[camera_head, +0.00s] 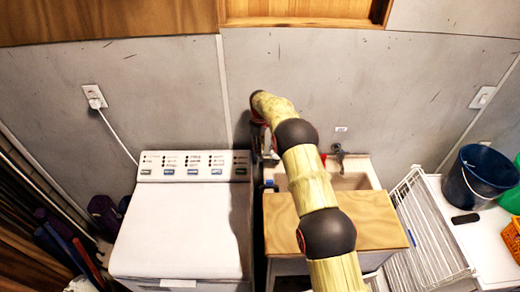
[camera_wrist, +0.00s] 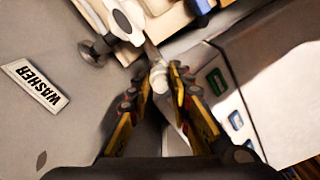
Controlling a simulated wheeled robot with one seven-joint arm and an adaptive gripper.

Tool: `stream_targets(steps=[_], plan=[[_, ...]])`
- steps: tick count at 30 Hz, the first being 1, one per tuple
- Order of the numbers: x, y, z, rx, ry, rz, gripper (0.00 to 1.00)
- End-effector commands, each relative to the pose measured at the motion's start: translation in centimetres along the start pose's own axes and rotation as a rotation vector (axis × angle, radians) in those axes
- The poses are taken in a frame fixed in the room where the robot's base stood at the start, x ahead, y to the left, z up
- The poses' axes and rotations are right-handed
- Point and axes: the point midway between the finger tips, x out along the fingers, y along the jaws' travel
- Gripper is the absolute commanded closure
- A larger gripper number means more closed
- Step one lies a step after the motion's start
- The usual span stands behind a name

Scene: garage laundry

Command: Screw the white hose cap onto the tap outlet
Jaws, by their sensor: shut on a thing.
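In the wrist view my gripper (camera_wrist: 160,74) is shut on the white hose cap (camera_wrist: 160,84), with one yellow-and-black finger on each side. A pale hose (camera_wrist: 174,140) runs from the cap back between the fingers. The metal tap (camera_wrist: 124,24), with a pale top, is just beyond the fingertips, and its spout comes down close to the cap. I cannot tell whether cap and outlet touch or whether any thread is engaged. In the head view my gripper (camera_head: 264,138) is near the wall between washer and sink, mostly hidden by my arm.
The washing machine (camera_head: 184,232) stands left of my gripper. The sink (camera_head: 358,181), with its own faucet (camera_head: 339,151) and a wooden board (camera_head: 378,222), is to the right. A "WASHER" label (camera_wrist: 35,84) is on the wall. A wire rack (camera_head: 428,235) and blue bucket (camera_head: 482,172) are further right.

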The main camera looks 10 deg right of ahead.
Motion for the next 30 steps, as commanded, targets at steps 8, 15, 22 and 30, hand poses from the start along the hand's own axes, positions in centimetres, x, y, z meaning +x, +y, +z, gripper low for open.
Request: stream_targets(steps=[8,15,22,30], plan=[[-0.04,0.13,-0.14,0.326,0.003,0.004,1.00],[-0.12,0.11,-0.13,0.449,0.002,0.004,1.00],[-0.16,0.12,-0.14,0.451,0.003,0.004,1.00],[-0.10,0.13,-0.15,0.709,0.003,0.004,1.00]])
